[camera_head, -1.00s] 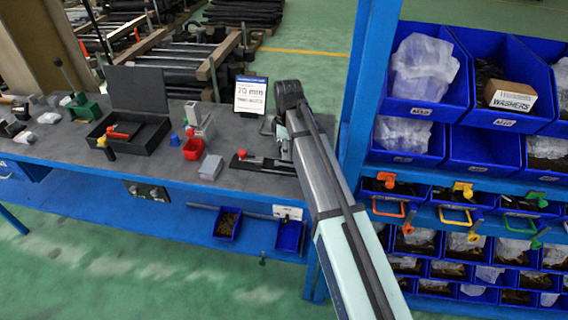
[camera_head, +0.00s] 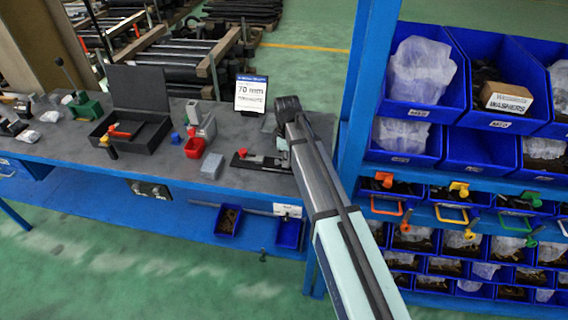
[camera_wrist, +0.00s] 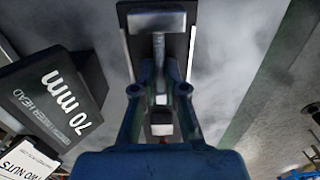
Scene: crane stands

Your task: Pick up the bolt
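In the wrist view a grey metal piece that looks like the bolt (camera_wrist: 157,22) shows a broad block-like head and a narrow shank. It lies over a black plate with white edge lines. My gripper (camera_wrist: 159,75) reaches down to it, with one finger on each side of the shank. Whether the fingers touch the shank is not clear. A small part with a white face and a red face (camera_wrist: 161,128) shows between the fingers. In the head view the black plate (camera_head: 243,162) is on the bench, and my arm hides most of the gripper.
A red bin (camera_head: 194,147), a grey block (camera_head: 212,166) and an open black case (camera_head: 150,138) are to the left. A blue post (camera_head: 362,110) and bin rack rise close on the right.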

